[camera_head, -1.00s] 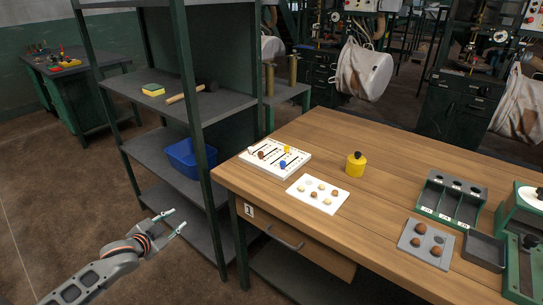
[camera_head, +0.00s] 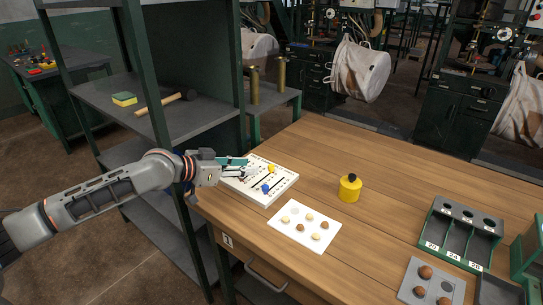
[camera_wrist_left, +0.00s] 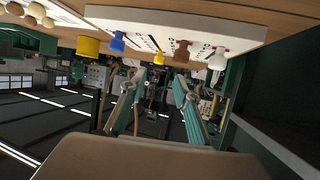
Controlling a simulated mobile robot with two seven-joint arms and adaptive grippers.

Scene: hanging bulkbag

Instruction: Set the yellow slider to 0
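The white slider board (camera_head: 284,186) lies at the left end of the wooden table. Its yellow slider (camera_head: 271,169) stands near the far edge, and the blue slider (camera_head: 265,188) is closer. My left gripper (camera_head: 243,166) is over the board's left part, left of the yellow slider and apart from it. The left wrist view is upside down; the yellow slider (camera_wrist_left: 160,58) shows beyond the gap between my open, empty fingers (camera_wrist_left: 160,82). Blue (camera_wrist_left: 117,42), brown (camera_wrist_left: 182,52) and white (camera_wrist_left: 217,60) sliders stand beside it. My gripper hides the board's left part in the head view. My right gripper is not in view.
A white card with egg-like pieces (camera_head: 306,227) lies right of the board. A yellow pot with a black knob (camera_head: 349,188) stands behind it. A green shelf post (camera_head: 145,75) rises close to my left arm. The table's middle is clear.

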